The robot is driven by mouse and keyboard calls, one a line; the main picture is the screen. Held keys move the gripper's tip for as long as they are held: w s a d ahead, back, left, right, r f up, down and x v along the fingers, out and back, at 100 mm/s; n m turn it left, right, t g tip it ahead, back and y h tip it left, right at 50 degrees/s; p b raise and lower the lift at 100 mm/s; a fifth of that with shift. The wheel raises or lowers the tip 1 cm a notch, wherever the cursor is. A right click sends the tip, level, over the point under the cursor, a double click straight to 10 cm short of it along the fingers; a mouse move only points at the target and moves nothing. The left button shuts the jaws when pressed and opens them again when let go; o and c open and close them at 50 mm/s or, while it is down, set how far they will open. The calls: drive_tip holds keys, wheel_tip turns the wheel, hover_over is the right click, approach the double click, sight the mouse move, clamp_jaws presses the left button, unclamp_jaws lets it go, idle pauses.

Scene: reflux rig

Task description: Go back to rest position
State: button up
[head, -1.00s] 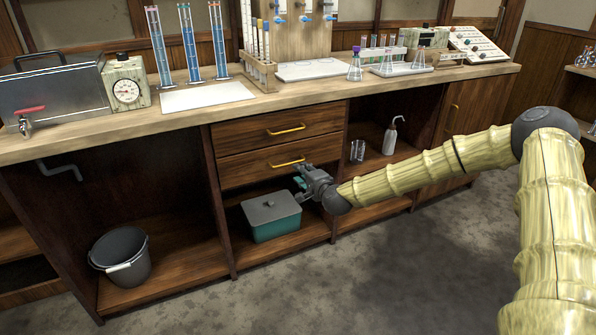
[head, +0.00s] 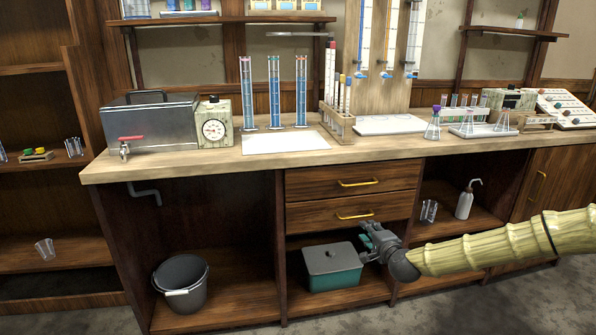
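My gripper (head: 371,240) is in front of the bench's open shelf, below the two drawers. It is right of and a little above a teal box with a grey lid (head: 332,267) that stands on the lower shelf. My arm reaches in from the right edge. The fingers are small and partly overlap the box's background, so I cannot tell whether they are open or shut. Nothing is clearly seen held in them.
Two shut drawers (head: 352,182) with brass handles sit above my gripper. The bench top (head: 215,161) carries cylinders, burettes, flasks and racks. A grey bucket (head: 181,284) stands at lower left. A wash bottle (head: 465,202) and beakers (head: 429,211) stand on the right shelf.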

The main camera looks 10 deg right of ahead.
drive_tip(key=s+a+f+n+g+y, duration=0.2)
drive_tip(key=s+a+f+n+g, duration=0.4)
drive_tip(key=s+a+f, duration=1.1)
drive_tip(key=s+f+n+g, duration=0.3)
drive_tip(key=s+f, duration=0.4)
drive_tip(key=s, duration=0.5)
drive_tip(key=s+f+n+g, duration=0.3)
drive_tip(key=s+f, duration=0.4)
drive_tip(key=s, duration=0.5)
drive_tip(key=s+d+n+g+h, duration=0.2)
drive_tip(key=s+d, duration=0.1)
drive_tip(key=s, duration=0.6)
drive_tip(key=s+d+n+g+h, duration=0.15)
drive_tip(key=s+d, duration=0.25)
drive_tip(key=s, duration=0.4)
wheel_tip(320, 180, up, 24)
drive_tip(key=p, duration=2.4)
drive_tip(key=shift+w+a+n, duration=0.15)
drive_tip(key=shift+w+n, duration=0.05)
drive_tip(key=shift+n, duration=0.25)
